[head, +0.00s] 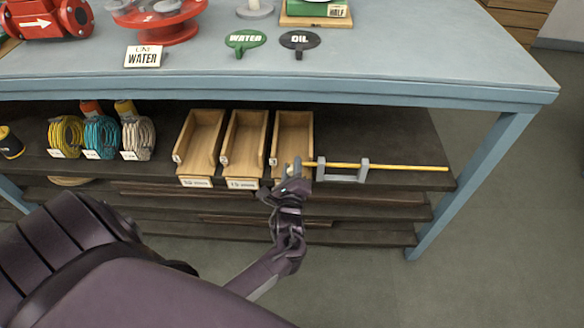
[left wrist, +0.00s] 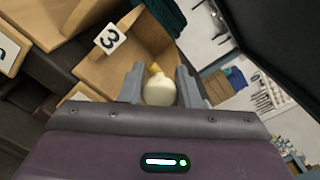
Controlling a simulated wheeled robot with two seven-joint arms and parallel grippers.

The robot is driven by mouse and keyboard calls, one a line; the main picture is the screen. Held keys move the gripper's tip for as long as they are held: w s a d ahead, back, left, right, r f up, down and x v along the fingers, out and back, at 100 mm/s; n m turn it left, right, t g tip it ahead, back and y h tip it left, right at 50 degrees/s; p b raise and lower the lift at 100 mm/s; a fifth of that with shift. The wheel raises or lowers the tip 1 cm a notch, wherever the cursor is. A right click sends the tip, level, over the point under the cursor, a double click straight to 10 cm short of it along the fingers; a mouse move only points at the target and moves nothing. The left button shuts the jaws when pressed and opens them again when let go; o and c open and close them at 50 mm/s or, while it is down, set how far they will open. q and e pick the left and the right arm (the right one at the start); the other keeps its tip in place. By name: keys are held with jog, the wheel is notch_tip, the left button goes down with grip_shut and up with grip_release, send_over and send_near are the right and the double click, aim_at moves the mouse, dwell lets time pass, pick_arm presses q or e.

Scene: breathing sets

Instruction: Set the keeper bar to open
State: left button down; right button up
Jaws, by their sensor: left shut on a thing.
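The keeper bar (head: 405,167) is a thin yellow rod lying level along the front of the shelf. It passes through a grey bracket (head: 342,170) with two uprights, and its right part reaches far past the bracket. Its left end is at my left gripper (head: 293,168), in front of the rightmost wooden bin (head: 293,130). In the left wrist view, a cream knob (left wrist: 159,91) with a bit of yellow behind it sits between the two grey fingers, which are shut on it. The fingers hide part of the bar's end. My right gripper is not in view.
Two more wooden bins (head: 245,138) (head: 200,140) stand to the left, then coiled ropes (head: 101,137). The blue-grey tabletop (head: 400,72) overhangs the shelf, with a leg (head: 470,185) at right. The dark shelf (head: 385,135) behind the bar is clear.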

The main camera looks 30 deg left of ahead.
pick_arm(q)
jog(key=shift+w+d, duration=0.55)
jog(key=shift+d, duration=0.35)
jog(key=shift+w+d, duration=0.55)
jog(key=shift+d, duration=0.3)
jog(key=c, duration=1.1)
grip_release()
jog(key=shift+c, duration=0.2)
